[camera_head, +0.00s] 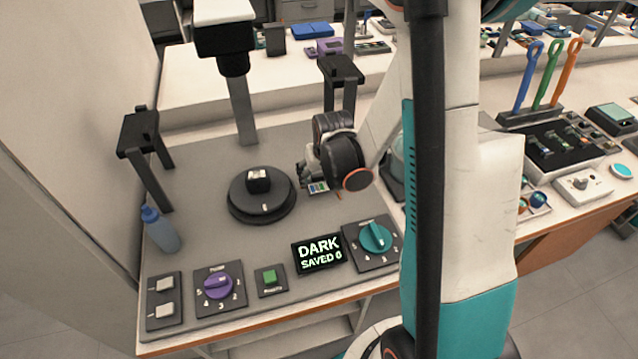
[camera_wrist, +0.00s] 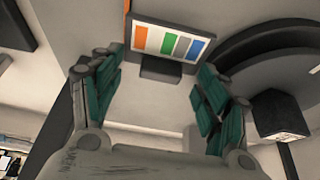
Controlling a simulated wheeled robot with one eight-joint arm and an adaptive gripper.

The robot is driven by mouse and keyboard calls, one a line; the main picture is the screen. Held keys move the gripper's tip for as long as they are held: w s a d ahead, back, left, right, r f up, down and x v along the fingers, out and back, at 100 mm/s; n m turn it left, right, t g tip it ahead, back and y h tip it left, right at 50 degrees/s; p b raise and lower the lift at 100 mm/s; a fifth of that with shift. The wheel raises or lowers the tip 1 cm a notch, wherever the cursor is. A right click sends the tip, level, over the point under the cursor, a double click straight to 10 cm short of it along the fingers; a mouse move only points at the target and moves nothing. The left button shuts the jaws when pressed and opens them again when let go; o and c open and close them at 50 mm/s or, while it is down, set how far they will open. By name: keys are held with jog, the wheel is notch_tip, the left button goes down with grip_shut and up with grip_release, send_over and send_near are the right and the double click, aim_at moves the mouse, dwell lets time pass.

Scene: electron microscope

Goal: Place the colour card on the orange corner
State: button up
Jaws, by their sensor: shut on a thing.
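The colour card (camera_wrist: 197,48), a dark-framed plate with orange, green and blue stripes on white, is across the fingertips of my gripper (camera_wrist: 158,80) in the wrist view. My gripper is shut on the card, with a teal-padded finger on each side. In the head view the gripper (camera_head: 312,176) is right of the round black stage, and the card (camera_head: 318,187) shows small below it. A thin orange strip (camera_wrist: 127,8) shows at the top, beside the card's left end.
The round black stage (camera_head: 248,206) bears a small dark block (camera_head: 258,179). A display (camera_head: 319,254) reading DARK SAVED 0 stands in front, between a green button (camera_head: 270,279) and a teal knob (camera_head: 375,237). A blue bottle (camera_head: 160,230) stands left.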

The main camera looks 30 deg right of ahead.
aim_at(319, 181)
jog(key=shift+f+b, duration=0.55)
jog(key=shift+f, duration=1.15)
jog(key=shift+f, duration=0.15)
jog(key=o, duration=1.1)
jog(key=shift+c, duration=0.2)
jog(key=shift+r, duration=0.45)
jog(key=p+v, duration=0.4)
jog(key=v, duration=0.7)
jog(key=shift+r+p, duration=0.25)
jog(key=shift+p, duration=0.05)
jog(key=shift+a, duration=0.1)
